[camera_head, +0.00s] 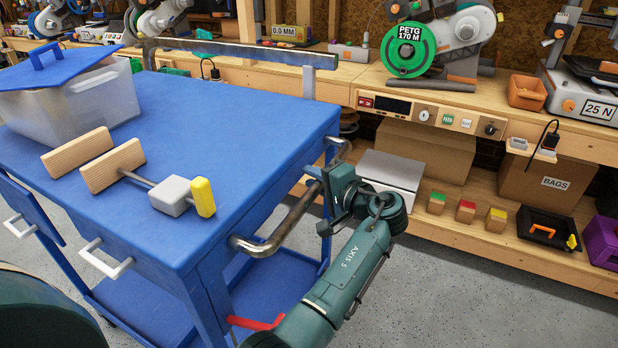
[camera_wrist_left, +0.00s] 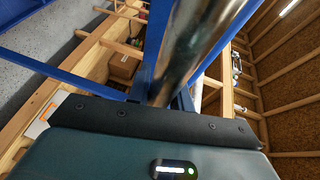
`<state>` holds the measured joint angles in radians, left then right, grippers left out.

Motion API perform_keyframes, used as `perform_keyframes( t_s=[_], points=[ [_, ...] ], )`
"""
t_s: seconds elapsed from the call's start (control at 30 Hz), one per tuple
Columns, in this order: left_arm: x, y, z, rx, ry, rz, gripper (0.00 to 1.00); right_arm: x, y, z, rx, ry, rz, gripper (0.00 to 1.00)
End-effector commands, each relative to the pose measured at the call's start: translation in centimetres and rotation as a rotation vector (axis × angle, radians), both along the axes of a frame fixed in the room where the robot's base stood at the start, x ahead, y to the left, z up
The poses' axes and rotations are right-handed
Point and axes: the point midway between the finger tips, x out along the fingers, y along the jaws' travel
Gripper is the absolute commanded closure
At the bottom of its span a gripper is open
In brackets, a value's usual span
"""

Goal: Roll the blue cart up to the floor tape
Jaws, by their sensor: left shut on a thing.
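The blue cart (camera_head: 230,110) fills the left and middle of the head view, with a lower shelf under its top. A metal push handle (camera_head: 288,220) runs along its right end. My left gripper (camera_head: 331,190) is shut on this handle near its far end. In the left wrist view the handle (camera_wrist_left: 192,45) shows as a thick shiny bar running into the gripper; the fingertips are hidden there. The floor tape does not show in either view. My right gripper is not in view.
On the cart are a lidded grey bin (camera_head: 75,105), wooden blocks (camera_head: 112,165) and a grey-yellow tool (camera_head: 180,195). A red lever (camera_head: 255,323) sits low by the cart. A wooden workbench (camera_head: 345,80) with a lower shelf stands behind. Grey floor (camera_head: 480,290) is clear at the right.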

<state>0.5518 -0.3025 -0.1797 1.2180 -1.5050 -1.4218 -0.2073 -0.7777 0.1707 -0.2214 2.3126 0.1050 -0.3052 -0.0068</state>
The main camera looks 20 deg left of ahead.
Motion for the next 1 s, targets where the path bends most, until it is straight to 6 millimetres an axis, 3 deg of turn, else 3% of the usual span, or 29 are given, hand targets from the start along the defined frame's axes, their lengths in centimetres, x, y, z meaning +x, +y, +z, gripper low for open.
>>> perform_keyframes(
  t_s=[0.23,0.27,0.5,0.8,1.0],
  points=[
    [-0.1,0.0,-0.1,-0.002,0.004,0.002,1.0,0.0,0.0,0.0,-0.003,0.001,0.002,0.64],
    [-0.1,0.0,-0.1,-0.002,0.004,0.002,0.78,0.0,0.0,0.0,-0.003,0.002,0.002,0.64],
    [0.0,0.0,-0.1,0.0,0.002,0.002,0.58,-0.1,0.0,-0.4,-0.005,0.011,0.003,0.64],
    [0.0,0.0,0.3,0.0,-0.001,0.001,0.57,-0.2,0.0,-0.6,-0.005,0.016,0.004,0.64],
    [0.0,0.0,3.2,-0.003,-0.005,0.0,0.57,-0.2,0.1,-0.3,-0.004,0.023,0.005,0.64]
  ],
)
